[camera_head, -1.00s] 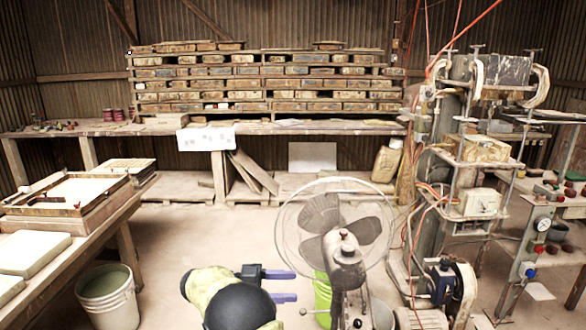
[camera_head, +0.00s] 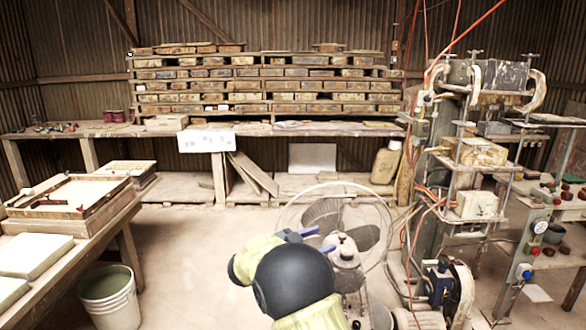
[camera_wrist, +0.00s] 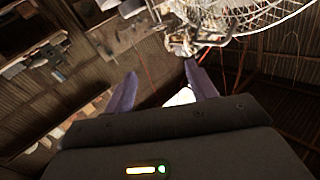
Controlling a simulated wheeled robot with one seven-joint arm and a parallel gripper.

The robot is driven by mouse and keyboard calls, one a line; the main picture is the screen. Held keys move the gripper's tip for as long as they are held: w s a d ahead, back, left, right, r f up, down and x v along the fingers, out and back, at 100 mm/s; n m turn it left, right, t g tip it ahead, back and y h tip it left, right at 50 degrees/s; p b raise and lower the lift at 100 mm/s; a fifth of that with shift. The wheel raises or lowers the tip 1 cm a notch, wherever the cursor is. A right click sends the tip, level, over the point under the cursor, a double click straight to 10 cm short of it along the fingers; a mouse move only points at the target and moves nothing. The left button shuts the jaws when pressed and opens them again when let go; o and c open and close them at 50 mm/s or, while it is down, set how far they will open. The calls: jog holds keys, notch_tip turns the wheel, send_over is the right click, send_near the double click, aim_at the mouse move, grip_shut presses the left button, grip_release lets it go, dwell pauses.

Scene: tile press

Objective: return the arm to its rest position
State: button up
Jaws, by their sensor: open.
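My gripper (camera_head: 319,240) shows in the head view at the lower middle, in front of the standing fan. Its purple fingers stick out beyond my yellow and black arm, which hides part of them. In the wrist view my gripper (camera_wrist: 160,88) has its two purple fingers spread apart, with nothing held between them. The fan's cage and the room appear tilted beyond the fingertips.
The fan (camera_head: 340,228) stands close to my arm; whether they touch cannot be told. A tile press (camera_head: 480,150) is on the right. A wooden table (camera_head: 100,240) and white bucket (camera_head: 109,298) are on the left. Bare floor (camera_head: 200,245) lies between.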

notch_tip(320, 180, up, 4)
jog(key=w+d+n+t+y+p, duration=0.2)
jog(key=d+n+t+y, duration=0.1)
jog(key=n+t+y, duration=0.4)
jog(key=s+d+f+n+g+y+p, duration=0.1)
jog(key=s+d+f+n+g+y, duration=0.1)
jog(key=s, duration=0.9)
jog(key=s+d+f+n+g+y+p, duration=0.2)
jog(key=s+g, duration=0.5)
jog(key=s, duration=0.4)
jog(key=s+d+f+n+g+y+p, duration=0.2)
jog(key=s+f+g+y, duration=0.2)
jog(key=s, duration=0.7)
jog(key=shift+s+f+n+g, duration=0.15)
jog(key=shift+f+n+g, duration=0.15)
jog(key=shift+f+g, duration=0.25)
jog(key=shift+c, duration=0.5)
